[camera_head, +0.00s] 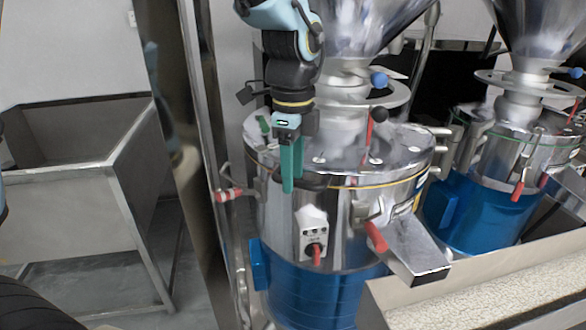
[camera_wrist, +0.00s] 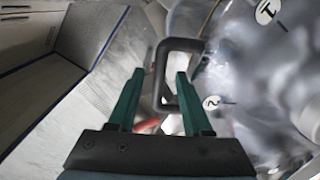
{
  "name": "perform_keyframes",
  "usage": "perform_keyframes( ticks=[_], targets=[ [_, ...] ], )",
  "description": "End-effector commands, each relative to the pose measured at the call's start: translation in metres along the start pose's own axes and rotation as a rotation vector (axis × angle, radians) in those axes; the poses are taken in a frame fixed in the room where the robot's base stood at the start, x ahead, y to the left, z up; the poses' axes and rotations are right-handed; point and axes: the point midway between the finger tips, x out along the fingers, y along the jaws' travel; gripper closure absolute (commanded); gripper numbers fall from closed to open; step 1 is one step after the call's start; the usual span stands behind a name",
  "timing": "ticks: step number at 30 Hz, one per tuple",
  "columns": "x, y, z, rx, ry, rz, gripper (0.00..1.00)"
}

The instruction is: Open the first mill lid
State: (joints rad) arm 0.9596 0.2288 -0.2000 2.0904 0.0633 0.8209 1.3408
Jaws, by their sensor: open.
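The first mill (camera_head: 330,220) is a shiny metal drum with a blue base, and its round metal lid (camera_head: 345,150) lies flat on top. The lid also fills the right of the wrist view (camera_wrist: 245,80). A dark loop handle (camera_wrist: 180,44) stands at the lid's edge. My gripper (camera_head: 292,185) points down at the lid's front left edge, its green fingers apart. In the wrist view my gripper (camera_wrist: 158,80) is open, with one side bar of the handle between the fingertips. The right finger overlaps the loop opening. I cannot tell whether either finger touches the handle.
A hopper (camera_head: 365,25) rises from the lid's middle. Red-handled clamps (camera_head: 374,235) sit around the rim, and a metal spout (camera_head: 415,250) juts out front right. A second mill (camera_head: 490,190) stands at right. A metal bin (camera_head: 75,180) is at left.

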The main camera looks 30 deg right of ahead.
Motion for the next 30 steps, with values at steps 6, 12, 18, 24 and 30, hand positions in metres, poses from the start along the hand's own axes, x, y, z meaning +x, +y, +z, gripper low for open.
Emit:
perform_keyframes(
  ticks=[6,12,18,24,30],
  targets=[
    [0.0001,-0.0001,0.0000,0.000,0.000,0.000,0.54],
    [-0.0001,-0.0001,-0.0001,0.000,0.000,0.000,0.76],
    [-0.0002,-0.0002,-0.0001,0.001,0.000,0.000,0.99],
    [-0.0002,-0.0002,-0.0001,0.001,0.000,0.000,1.00],
    [-0.0003,-0.0002,-0.0001,0.001,0.000,0.000,1.00]
  ],
)
